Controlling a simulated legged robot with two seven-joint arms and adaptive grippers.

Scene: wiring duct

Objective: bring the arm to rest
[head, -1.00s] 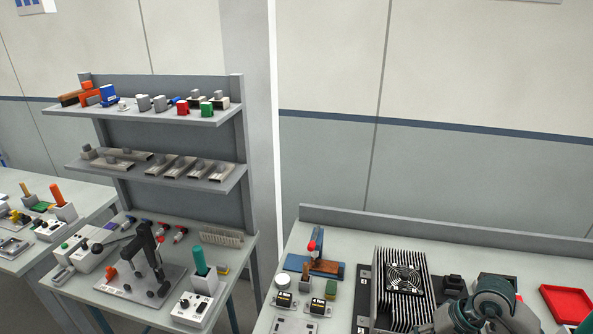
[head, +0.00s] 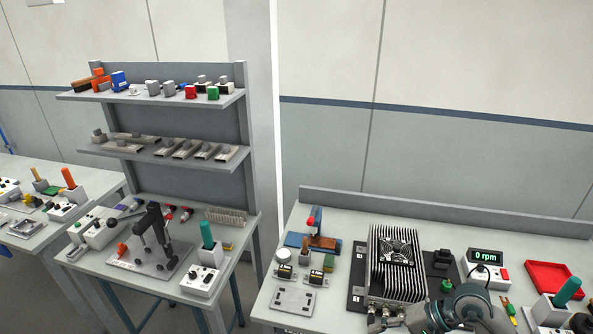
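A grey arm of mine with teal joint caps shows at the bottom edge in the head view, in front of the right-hand bench. Only its rounded links show. I cannot make out gripper fingers on it, and no other arm of mine is in view. The arm covers the front right corner of the finned heat sink (head: 391,265), which has a fan on top.
The right-hand bench (head: 345,213) also carries a red tray (head: 552,278), an rpm display (head: 486,257), a blue-and-brown fixture (head: 313,241) and a flat grey plate (head: 293,301). A shelf rack (head: 170,97) with small parts stands over the left bench.

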